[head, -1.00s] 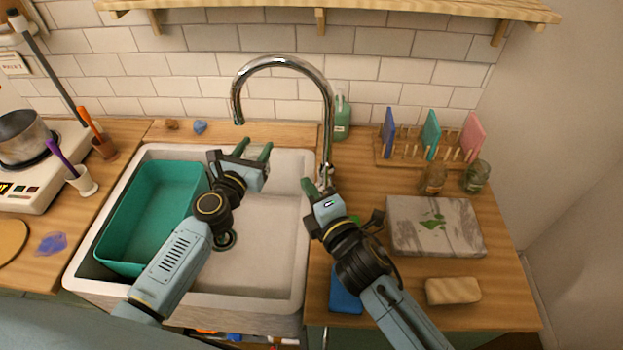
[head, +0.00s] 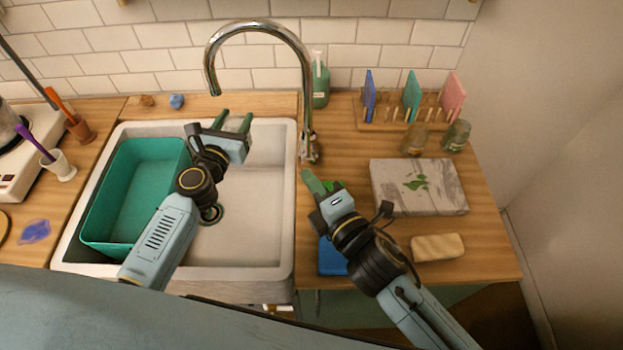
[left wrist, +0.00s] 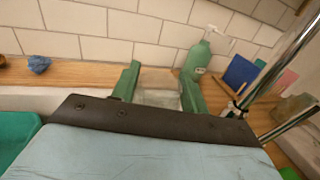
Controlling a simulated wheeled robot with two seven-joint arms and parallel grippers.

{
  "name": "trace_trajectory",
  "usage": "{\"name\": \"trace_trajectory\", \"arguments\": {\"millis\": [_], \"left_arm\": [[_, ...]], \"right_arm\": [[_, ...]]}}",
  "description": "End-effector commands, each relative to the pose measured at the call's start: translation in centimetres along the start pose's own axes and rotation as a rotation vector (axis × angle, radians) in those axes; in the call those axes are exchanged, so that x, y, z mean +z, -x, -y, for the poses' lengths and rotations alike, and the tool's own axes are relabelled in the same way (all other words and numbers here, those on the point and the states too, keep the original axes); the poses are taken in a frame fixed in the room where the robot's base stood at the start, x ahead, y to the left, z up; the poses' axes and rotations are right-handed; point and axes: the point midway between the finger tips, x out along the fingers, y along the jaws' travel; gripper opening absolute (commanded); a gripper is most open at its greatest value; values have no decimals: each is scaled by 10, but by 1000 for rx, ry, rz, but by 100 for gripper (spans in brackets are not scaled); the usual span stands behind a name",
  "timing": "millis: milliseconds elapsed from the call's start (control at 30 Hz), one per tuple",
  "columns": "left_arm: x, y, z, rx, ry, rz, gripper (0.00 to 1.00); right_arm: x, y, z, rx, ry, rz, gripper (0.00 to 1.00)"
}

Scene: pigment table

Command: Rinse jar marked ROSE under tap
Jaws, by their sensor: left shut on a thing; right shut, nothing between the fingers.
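My left gripper (head: 234,123) is over the sink (head: 255,215), below and slightly right of the spout in the picture. It is shut on a clear glass jar (left wrist: 158,97), which shows between the green fingers in the left wrist view. No marking is readable on the jar. The chrome tap (head: 262,26) arches over the sink's back edge, and I see no water running from it. My right gripper (head: 319,182) is shut and empty, beside the sink's right rim, just in front of the tap's base.
A teal basin (head: 130,195) fills the sink's left part. A green soap bottle (head: 320,85) stands behind the tap. Two jars (head: 415,138) (head: 457,135), a marble slab (head: 418,187), a beige block (head: 438,247) and a rack with coloured panels (head: 411,95) are on the right counter.

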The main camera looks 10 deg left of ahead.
Motion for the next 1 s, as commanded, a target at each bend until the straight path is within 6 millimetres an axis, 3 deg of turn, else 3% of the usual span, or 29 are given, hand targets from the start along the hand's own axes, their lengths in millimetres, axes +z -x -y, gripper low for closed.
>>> {"name": "trace_trajectory", "arguments": {"millis": [1000], "left_arm": [[0,65,37,0,1,0,16]], "right_arm": [[0,0,-3,0,0,0,0]]}}
